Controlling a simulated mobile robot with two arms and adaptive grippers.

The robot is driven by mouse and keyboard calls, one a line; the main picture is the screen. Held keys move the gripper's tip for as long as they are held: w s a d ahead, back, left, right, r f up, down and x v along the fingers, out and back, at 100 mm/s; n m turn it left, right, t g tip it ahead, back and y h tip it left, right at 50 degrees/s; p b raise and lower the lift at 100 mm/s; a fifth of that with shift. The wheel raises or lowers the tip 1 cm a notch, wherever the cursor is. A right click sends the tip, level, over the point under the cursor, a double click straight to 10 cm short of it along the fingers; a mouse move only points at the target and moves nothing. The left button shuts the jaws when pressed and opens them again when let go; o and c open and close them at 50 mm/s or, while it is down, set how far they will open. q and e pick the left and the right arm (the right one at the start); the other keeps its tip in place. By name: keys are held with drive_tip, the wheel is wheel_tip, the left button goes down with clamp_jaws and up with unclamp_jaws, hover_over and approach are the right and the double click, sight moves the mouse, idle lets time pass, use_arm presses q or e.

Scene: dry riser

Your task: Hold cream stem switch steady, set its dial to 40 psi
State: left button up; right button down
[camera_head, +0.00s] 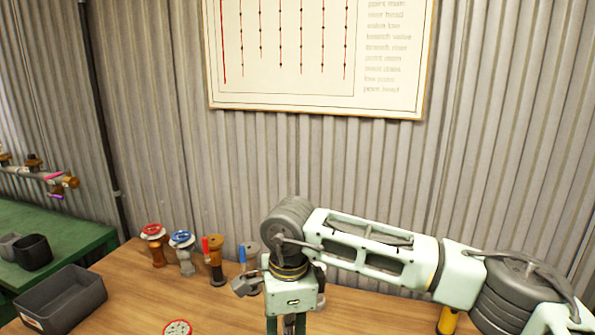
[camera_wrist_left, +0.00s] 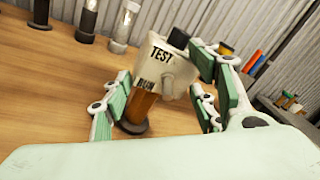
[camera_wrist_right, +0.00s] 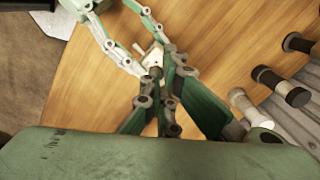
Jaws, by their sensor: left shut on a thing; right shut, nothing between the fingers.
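The cream stem switch (camera_wrist_left: 168,68) shows in the left wrist view, lettered TEST, with a dark knob at its upper right and an orange-brown stem below. My left gripper (camera_wrist_left: 163,92) is shut around it, one finger on each side. The switch (camera_wrist_right: 153,54) also shows partly in the right wrist view, between the left gripper's fingers. My right gripper (camera_wrist_right: 161,78) is shut and empty, its fingertips close to the switch; I cannot tell whether they touch it. In the head view my right gripper (camera_head: 293,325) points down at the bench. No dial reading is legible.
Fittings with a red wheel (camera_head: 152,231) and a blue wheel (camera_head: 181,238), and a red-handled valve (camera_head: 215,262), stand along the bench's back. A dark grey tray (camera_head: 62,300) sits at the left. Corrugated wall stands behind.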

use_arm(q)
drive_tip(key=shift+a+f, duration=0.15)
drive_tip(key=shift+f, duration=0.25)
use_arm(e)
drive_tip(key=shift+s+d+f, duration=0.1)
drive_tip(key=shift+s+f, duration=0.05)
drive_tip(key=shift+f, duration=1.35)
drive_tip(key=shift+s+f, duration=0.15)
drive_tip(key=shift+f, duration=1.3)
drive_tip(key=shift+s+f, duration=0.1)
drive_tip(key=shift+f, duration=0.1)
